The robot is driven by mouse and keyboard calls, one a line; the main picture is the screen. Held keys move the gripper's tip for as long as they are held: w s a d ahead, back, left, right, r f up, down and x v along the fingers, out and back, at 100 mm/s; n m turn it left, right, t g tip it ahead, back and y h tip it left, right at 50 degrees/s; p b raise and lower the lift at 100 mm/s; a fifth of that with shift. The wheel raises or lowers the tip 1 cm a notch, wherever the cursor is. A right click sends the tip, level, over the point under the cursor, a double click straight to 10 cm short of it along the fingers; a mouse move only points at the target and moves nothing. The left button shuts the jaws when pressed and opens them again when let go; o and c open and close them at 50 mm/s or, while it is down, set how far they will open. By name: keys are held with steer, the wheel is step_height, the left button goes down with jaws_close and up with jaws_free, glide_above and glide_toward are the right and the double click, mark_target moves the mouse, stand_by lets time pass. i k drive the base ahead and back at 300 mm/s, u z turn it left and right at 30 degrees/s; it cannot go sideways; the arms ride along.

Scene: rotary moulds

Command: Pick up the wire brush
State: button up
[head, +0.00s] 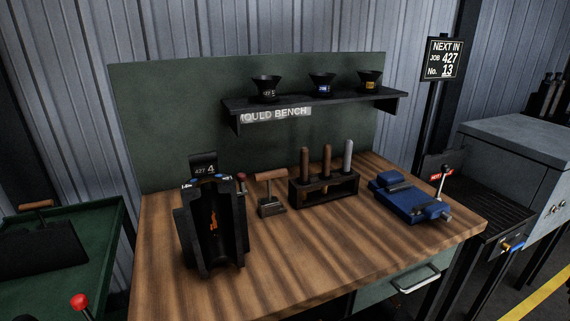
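No gripper of mine shows in the head view. The wire brush cannot be told for certain. A small tool (270,195) with a brown cross handle above a dark, pale-edged block stands upright on the wooden bench (330,245), between the black mould (212,230) and the tool rack (325,190). The dark rack holds three upright tools: two with brown handles (305,163) (327,160) and one with a grey handle (348,156). Their lower ends are hidden in the rack.
A blue vice (410,200) sits at the bench's right. A shelf (325,107) with three black cups is behind. A green tray (100,270) with a dark, wooden-handled piece (40,250) stands left. A red-knobbed lever (81,302) is lower left. The front bench top is clear.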

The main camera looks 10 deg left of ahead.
mark_target(304, 179)
steer(key=u, duration=0.45)
steer(key=i, duration=0.8)
steer(key=u, duration=0.6)
